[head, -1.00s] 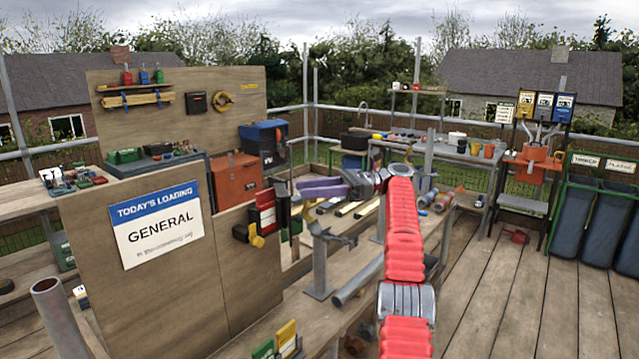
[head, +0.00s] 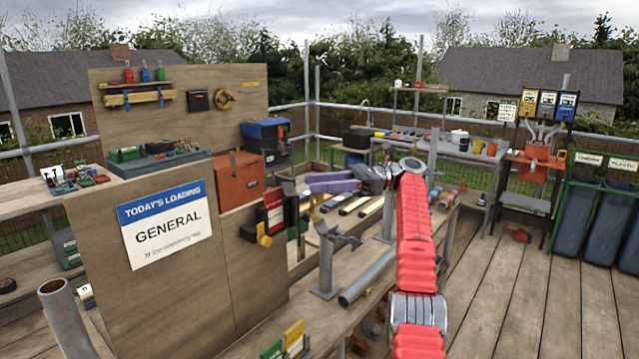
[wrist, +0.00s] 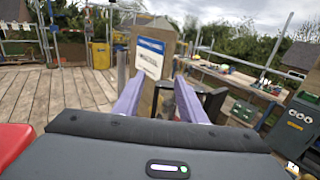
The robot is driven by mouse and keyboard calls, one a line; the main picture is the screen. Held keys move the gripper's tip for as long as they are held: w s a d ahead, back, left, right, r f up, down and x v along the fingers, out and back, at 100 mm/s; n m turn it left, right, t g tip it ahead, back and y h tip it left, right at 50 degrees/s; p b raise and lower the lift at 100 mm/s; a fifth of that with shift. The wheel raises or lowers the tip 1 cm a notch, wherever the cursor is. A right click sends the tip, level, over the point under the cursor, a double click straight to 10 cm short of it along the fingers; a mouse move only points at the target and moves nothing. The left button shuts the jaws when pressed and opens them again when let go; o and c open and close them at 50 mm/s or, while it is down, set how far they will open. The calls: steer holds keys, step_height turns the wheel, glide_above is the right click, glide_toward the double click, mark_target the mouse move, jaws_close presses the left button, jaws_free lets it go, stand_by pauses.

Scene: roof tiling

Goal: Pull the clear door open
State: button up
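I cannot make out a clear door with certainty in either view. A dark box with a blue top (head: 266,138) stands on the bench behind the orange-red box (head: 238,180); whether its front is clear I cannot tell. My gripper (head: 310,183) reaches left over the bench in the head view, its purple fingers to the right of these boxes. In the wrist view my gripper (wrist: 158,88) has its two purple fingers apart with nothing held between them. Beyond the fingers stands a board end with a blue and white sign (wrist: 150,58).
The plywood panel with the "General" sign (head: 163,222) fills the left front. A grey pipe stand (head: 326,265) and a lying pipe (head: 368,275) are on the bench below my arm. Bins (head: 585,215) stand at the right. The plank floor (head: 505,290) is mostly clear.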

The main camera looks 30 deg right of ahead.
mark_target(292, 192)
steer(key=shift+c, duration=0.4)
